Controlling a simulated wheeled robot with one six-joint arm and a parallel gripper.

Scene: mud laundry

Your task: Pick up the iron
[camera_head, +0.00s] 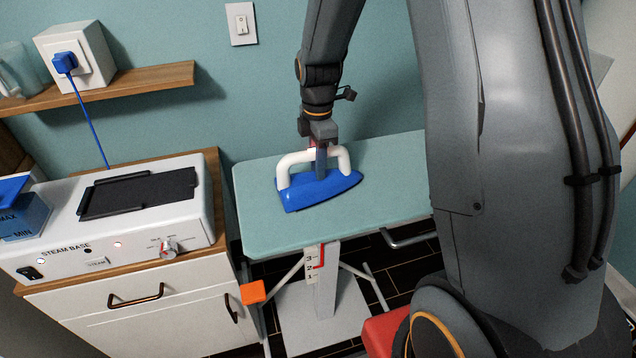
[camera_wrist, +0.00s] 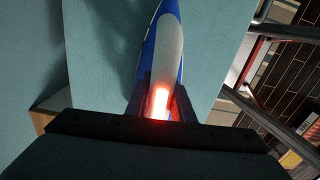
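The iron (camera_head: 322,190) has a blue body and a white arched handle. In the head view it rests on the light teal ironing board (camera_head: 390,190), its pointed end to the right. My gripper (camera_head: 320,172) reaches down from above, its fingers across the handle's top bar. In the wrist view the iron's white handle (camera_wrist: 168,55) runs between the two fingers of my gripper (camera_wrist: 163,100), close against both. The gripper looks shut on the handle. A red glow lies on the handle between the fingers, and the gripper body hides its near end.
A white steam base (camera_head: 130,215) stands on the cabinet (camera_head: 150,305) left of the board, with a blue water tank (camera_head: 22,212) at its left. A wooden shelf (camera_head: 140,84) and a wall switch (camera_head: 241,24) are behind. The board is clear around the iron.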

